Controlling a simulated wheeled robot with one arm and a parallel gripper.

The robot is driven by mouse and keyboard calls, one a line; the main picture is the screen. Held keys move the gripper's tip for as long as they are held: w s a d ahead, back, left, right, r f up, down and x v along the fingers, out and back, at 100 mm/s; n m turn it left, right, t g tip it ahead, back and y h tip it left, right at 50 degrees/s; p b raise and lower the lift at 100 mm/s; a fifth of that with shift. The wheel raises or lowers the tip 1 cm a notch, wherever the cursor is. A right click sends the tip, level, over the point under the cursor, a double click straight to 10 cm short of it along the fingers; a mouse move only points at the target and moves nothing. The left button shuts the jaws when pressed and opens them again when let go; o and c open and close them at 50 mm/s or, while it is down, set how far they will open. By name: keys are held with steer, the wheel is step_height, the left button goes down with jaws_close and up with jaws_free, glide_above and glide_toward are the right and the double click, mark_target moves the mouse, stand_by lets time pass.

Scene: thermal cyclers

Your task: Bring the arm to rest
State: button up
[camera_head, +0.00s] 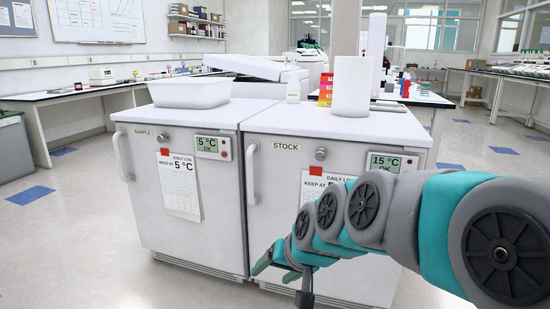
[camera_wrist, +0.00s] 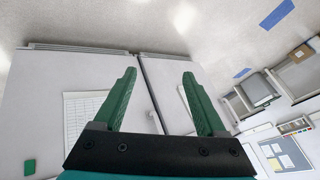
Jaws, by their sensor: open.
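My arm reaches from the right edge of the head view across the front of the stock refrigerator (camera_head: 275,180). My gripper (camera_head: 280,268) is low, in front of the lower fronts of the two cabinets. In the wrist view, my gripper (camera_wrist: 158,98) shows two green fingers spread apart with nothing between them. Beyond the fingers are the cabinet doors and the dark gap between them. The sample refrigerator (camera_head: 150,220) stands to the left, with its door shut. The stock door is shut too, partly hidden behind my arm.
A white bin (camera_head: 190,92) stands on the sample refrigerator. A white cylinder (camera_head: 351,86) and a small bottle (camera_head: 293,85) stand on or behind the stock one. Vertical handles (camera_head: 252,174) stick out from the doors. Open floor (camera_head: 70,235) lies to the left.

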steer(key=s+d+f+g+h, duration=0.1)
steer(key=s+d+f+g, duration=0.1)
steer(key=s+d, duration=0.3)
steer(key=s+d+f+g+h, duration=0.2)
steer(key=s+d, duration=0.3)
steer(key=s, duration=0.8)
steer(key=s+d+f+g+h, duration=0.1)
steer(key=s+d+f+g, duration=0.2)
steer(key=s, duration=0.6)
steer(key=shift+s+d+f+h, duration=0.15)
steer(key=shift+d+f+h, duration=0.25)
steer(key=shift+d, duration=0.7)
